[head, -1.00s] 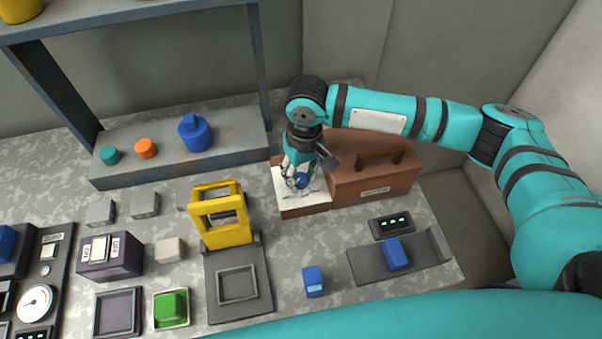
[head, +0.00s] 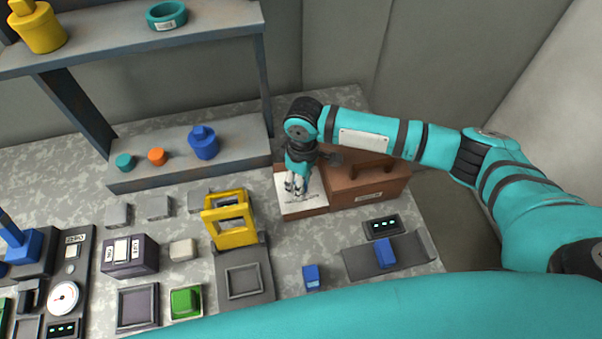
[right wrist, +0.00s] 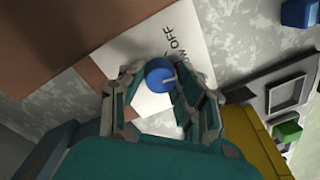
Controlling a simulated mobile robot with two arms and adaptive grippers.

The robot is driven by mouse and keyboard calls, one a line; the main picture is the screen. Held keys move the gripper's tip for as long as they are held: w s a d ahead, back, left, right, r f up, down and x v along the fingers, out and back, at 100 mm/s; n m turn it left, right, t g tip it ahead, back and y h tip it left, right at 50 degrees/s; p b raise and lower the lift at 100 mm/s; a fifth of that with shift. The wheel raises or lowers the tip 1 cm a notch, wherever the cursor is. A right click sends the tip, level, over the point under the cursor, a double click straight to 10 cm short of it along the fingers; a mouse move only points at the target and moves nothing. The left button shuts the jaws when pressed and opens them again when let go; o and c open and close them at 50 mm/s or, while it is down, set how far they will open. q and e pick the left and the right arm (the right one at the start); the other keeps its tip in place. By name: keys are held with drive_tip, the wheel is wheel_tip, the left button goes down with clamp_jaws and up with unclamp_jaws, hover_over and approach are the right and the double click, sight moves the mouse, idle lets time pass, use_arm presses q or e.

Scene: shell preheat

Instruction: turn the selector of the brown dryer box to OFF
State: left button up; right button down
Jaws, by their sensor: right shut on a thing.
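The brown dryer box (head: 372,186) stands at the back right of the bench, with a white selector panel (head: 312,203) at its left end. In the right wrist view, the round blue selector knob (right wrist: 159,73) sits on this panel (right wrist: 138,53). A pale line on the knob points to the right of the picture. The word OFF and other partly hidden lettering are printed beside it. My right gripper (head: 296,189) reaches down over the panel. Its fingers close on the knob from both sides (right wrist: 161,83). The fingers hide the knob in the head view. My left gripper is out of view.
A yellow frame (head: 230,234) on a grey base stands left of the dryer box. A blue block (head: 311,277) and a dark display (head: 383,226) are in front. A shelf (head: 190,150) with coloured knobs stands behind at left.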

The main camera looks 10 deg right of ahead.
drive_tip(key=n+p, duration=0.1)
drive_tip(key=n, duration=0.2)
drive_tip(key=shift+r+p, duration=0.2)
drive_tip(key=shift+p, duration=0.2)
drive_tip(key=n+p, duration=0.1)
drive_tip(key=n, duration=0.1)
drive_tip(key=shift+n, duration=0.3)
drive_tip(key=n+p, duration=0.1)
drive_tip(key=n, duration=0.4)
drive_tip(key=shift+w+f+h+p, duration=0.1)
drive_tip(key=shift+f+h+p, duration=0.05)
drive_tip(key=shift+h+p, duration=0.2)
drive_tip(key=shift+n, duration=0.3)
drive_tip(key=c, duration=1)
unclamp_jaws()
drive_tip(key=shift+o, duration=0.2)
wheel_tip(320, 180, up, 12)
drive_tip(key=shift+w, duration=0.3)
